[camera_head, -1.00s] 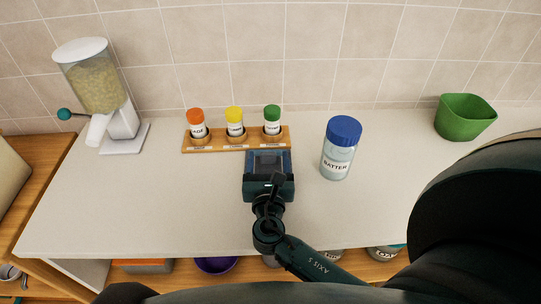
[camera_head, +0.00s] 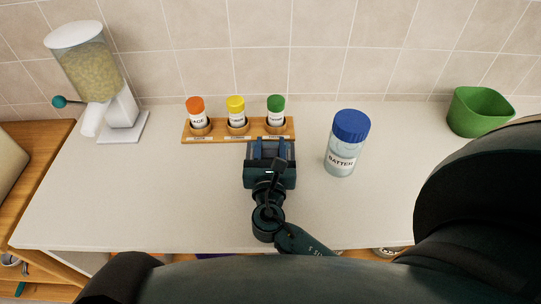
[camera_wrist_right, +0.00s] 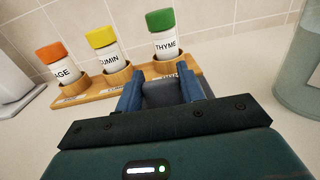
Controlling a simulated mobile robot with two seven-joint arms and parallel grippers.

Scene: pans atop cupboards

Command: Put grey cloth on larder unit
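My right gripper (camera_head: 269,146) is over the pale worktop (camera_head: 130,205), just in front of the wooden spice rack. In the right wrist view its two blue fingers (camera_wrist_right: 161,78) stand apart, pointing at the rack's thyme end. A dark grey patch lies between them; I cannot tell whether it is cloth, shadow or part of the gripper. No grey cloth can be clearly made out elsewhere. I cannot tell whether this worktop belongs to the larder unit. My left gripper is out of view.
The spice rack (camera_head: 218,138) holds orange-, yellow- and green-capped jars. A blue-lidded batter jar (camera_head: 345,143) stands right of my gripper. A green pot (camera_head: 478,112) is at the far right, a cereal dispenser (camera_head: 92,75) at the back left. The worktop's left front is clear.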

